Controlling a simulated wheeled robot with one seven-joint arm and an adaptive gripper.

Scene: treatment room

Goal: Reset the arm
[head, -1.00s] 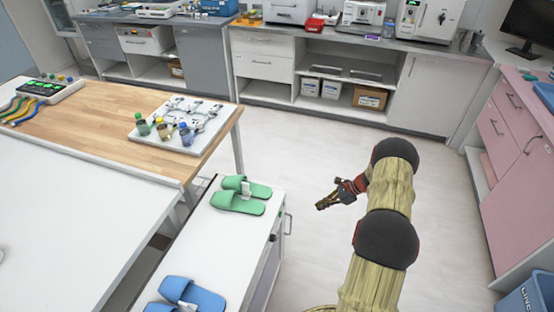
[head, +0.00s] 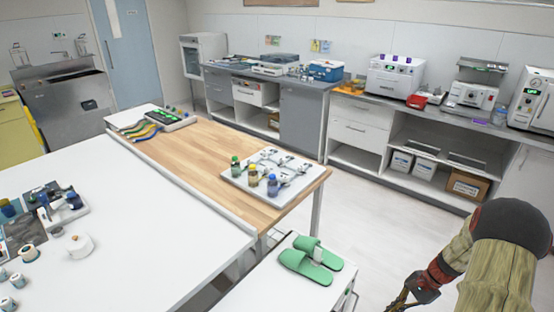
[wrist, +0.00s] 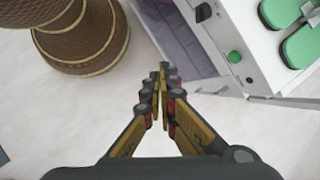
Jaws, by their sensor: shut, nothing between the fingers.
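My gripper (head: 404,294) is at the lower right of the head view, over the floor to the right of the white cabinet with the green slippers. Its tip is partly cut off by the bottom edge there. In the wrist view my gripper (wrist: 162,82) points away from the camera, its two fingers together and empty. The arm rises at the right edge of the head view, bent at a dark joint cover.
Green slippers (head: 311,261) lie on the white cabinet (head: 262,290) beside the gripper. A wooden table (head: 210,155) holds a white tray (head: 300,187) with small bottles. Counters with machines line the back wall. Pale floor (head: 385,225) is free between.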

